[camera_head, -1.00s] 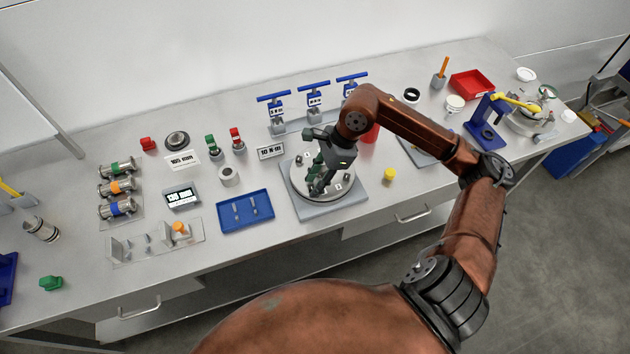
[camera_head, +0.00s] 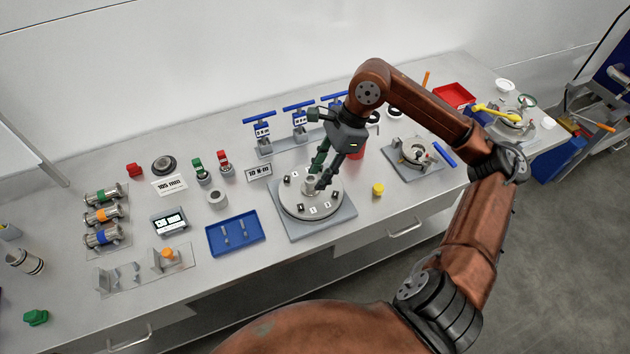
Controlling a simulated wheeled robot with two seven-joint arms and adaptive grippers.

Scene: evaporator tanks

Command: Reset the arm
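My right arm comes in from the lower right and bends over the bench. My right gripper (camera_head: 322,180) points down over the round grey flange plate (camera_head: 312,205) on its square base. Its dark green fingers look apart, with nothing seen held between them. A small upright cylinder on the plate stands just left of the fingertips; I cannot tell whether they touch. My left gripper is not in view.
A blue tray (camera_head: 236,247) lies left of the plate and a yellow cap (camera_head: 378,189) right of it. Blue T-handled tools (camera_head: 299,125) stand behind. A grey fixture (camera_head: 414,157) and a red bin (camera_head: 455,95) are to the right.

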